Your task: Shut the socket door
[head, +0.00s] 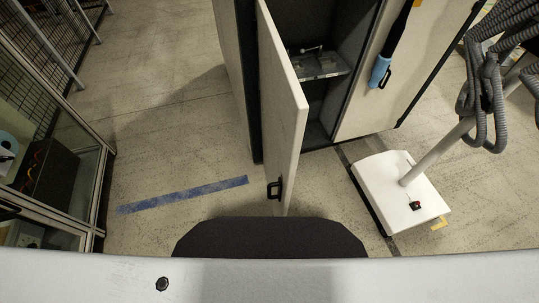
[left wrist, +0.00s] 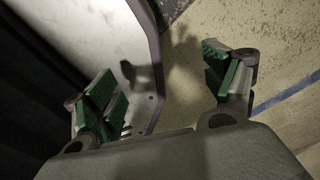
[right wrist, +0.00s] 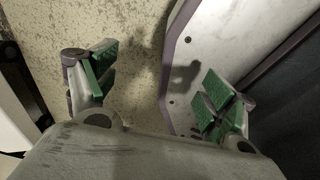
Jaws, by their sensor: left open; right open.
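The cabinet door that stands open (head: 283,112) is a pale panel in the middle of the head view. It swings out toward me, with a small black handle (head: 275,190) near its free edge. The dark cabinet interior (head: 318,22) is exposed beside it. A shelf inside holds a grey tray (head: 320,66) with metal pieces. My left gripper (left wrist: 160,72) is open and empty, with green pads, over the floor in the left wrist view. My right gripper (right wrist: 158,70) is open and empty in the right wrist view. Neither gripper shows in the head view, and neither touches the door.
A white wheeled base (head: 390,190) with a pole and grey hoses stands right. Glass-fronted shelving (head: 60,150) is left. Floor around the blue tape (head: 185,194) is clear.

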